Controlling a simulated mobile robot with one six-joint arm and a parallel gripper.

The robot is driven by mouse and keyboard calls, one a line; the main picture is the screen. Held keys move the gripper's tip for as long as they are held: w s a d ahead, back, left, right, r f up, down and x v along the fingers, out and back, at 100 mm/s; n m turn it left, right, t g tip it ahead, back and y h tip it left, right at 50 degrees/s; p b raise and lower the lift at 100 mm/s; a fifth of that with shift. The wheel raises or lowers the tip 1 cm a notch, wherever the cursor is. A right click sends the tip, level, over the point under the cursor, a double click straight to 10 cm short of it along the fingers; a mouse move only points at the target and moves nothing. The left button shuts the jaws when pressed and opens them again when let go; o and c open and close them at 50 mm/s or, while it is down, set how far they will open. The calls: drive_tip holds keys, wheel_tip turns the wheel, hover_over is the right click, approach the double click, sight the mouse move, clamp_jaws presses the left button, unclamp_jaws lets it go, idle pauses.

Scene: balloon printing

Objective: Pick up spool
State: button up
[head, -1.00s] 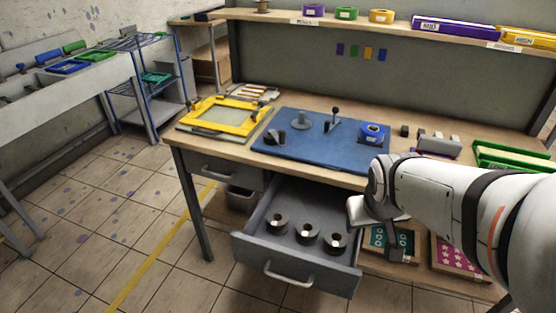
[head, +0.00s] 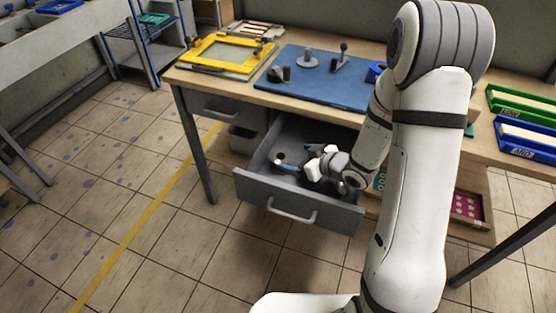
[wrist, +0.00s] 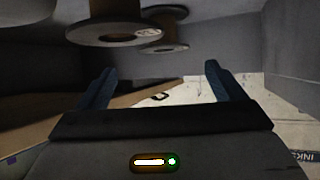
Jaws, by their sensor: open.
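The open grey drawer (head: 262,188) under the workbench holds dark spools with pale centres. One spool (head: 279,157) shows at the drawer's left, and part of another (head: 351,181) shows at its right behind my wrist. My gripper (head: 296,160) is inside the drawer area, low and pointing left, near the left spool. In the wrist view my gripper (wrist: 158,75) has its two dark blue fingers wide apart with nothing between them. A near spool (wrist: 115,27) and a further spool (wrist: 166,45) appear at the top, outside the fingers. Whether a finger touches a spool I cannot tell.
The drawer's front handle (head: 292,212) faces the tiled floor. Above are a blue mat (head: 312,82) with metal fixtures and a yellow frame (head: 225,55). Green (head: 520,104) and blue (head: 527,140) trays sit at the right. The floor in front is clear.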

sight(278, 155)
drive_tip(key=x, duration=0.6)
drive_tip(key=shift+a+f, duration=0.3)
drive_tip(key=c, duration=1.1)
